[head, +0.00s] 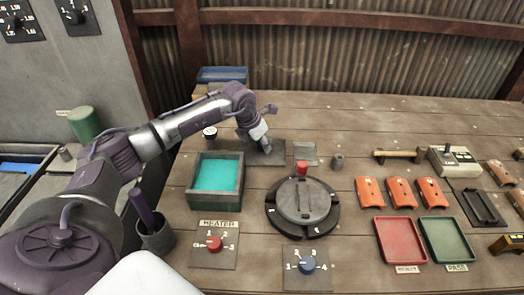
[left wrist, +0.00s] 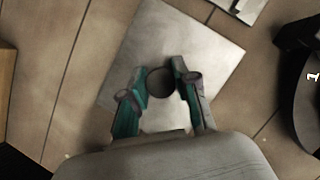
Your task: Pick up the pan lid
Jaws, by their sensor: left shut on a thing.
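The pan lid is a flat grey square plate (head: 272,158) on the wooden table, right of the square pan (head: 216,208) with teal contents. In the left wrist view the lid (left wrist: 206,60) fills the middle, with a dark round knob (left wrist: 160,81) on it. My left gripper (head: 265,148) points down over the lid. Its teal fingers (left wrist: 160,95) are shut on the knob from both sides. The lid looks flat; I cannot tell whether it touches the table. My right gripper is not in view.
A round black fixture (head: 315,227) with a grey disc and red knob stands right of the pan. Orange covers (head: 400,192), a red tray (head: 400,240) and a green tray (head: 447,240) lie further right. A blue tray (head: 222,75) is at the back.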

